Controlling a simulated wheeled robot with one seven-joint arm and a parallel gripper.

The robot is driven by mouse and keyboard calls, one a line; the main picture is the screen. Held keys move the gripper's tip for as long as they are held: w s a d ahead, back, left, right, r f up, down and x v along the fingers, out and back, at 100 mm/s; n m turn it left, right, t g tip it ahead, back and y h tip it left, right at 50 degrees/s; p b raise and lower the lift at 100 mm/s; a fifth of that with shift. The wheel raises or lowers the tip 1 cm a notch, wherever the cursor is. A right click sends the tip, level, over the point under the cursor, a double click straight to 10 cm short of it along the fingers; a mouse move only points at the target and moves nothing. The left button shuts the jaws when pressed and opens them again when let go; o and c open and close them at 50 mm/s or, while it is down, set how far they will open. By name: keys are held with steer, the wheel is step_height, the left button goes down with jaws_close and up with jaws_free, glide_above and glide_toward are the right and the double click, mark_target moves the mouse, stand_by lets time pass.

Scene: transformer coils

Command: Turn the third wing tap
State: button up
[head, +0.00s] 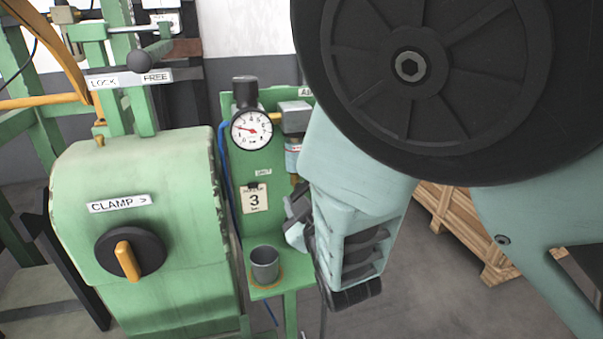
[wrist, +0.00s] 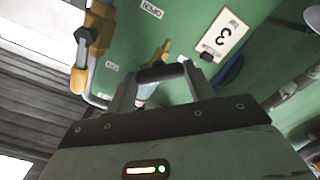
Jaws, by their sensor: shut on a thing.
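In the wrist view my gripper (wrist: 160,76) is at the green panel, its two fingers closed in on a dark bar-like piece, apparently the wing of the tap. A brass fitting (wrist: 162,50) shows just beyond the fingertips. A card marked 3 (wrist: 226,36) is on the panel to the right. In the head view my gripper (head: 297,218) is beside the same card (head: 255,198), partly hidden by my own arm.
A pressure gauge (head: 252,129) stands above the card, and a grey cup (head: 265,264) sits on the green shelf below. A green machine with a clamp knob (head: 129,256) is on the left. A brass fitting with a dark knob (wrist: 84,40) is left of my fingers.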

steer(key=n+p, duration=0.1)
steer(key=n, duration=0.4)
steer(key=shift+n+p, duration=0.3)
steer(key=shift+f+n+p, duration=0.1)
steer(key=shift+n+p, duration=0.55)
steer(key=shift+n, duration=1.35)
steer(key=shift+s, duration=0.1)
steer(key=o, duration=1)
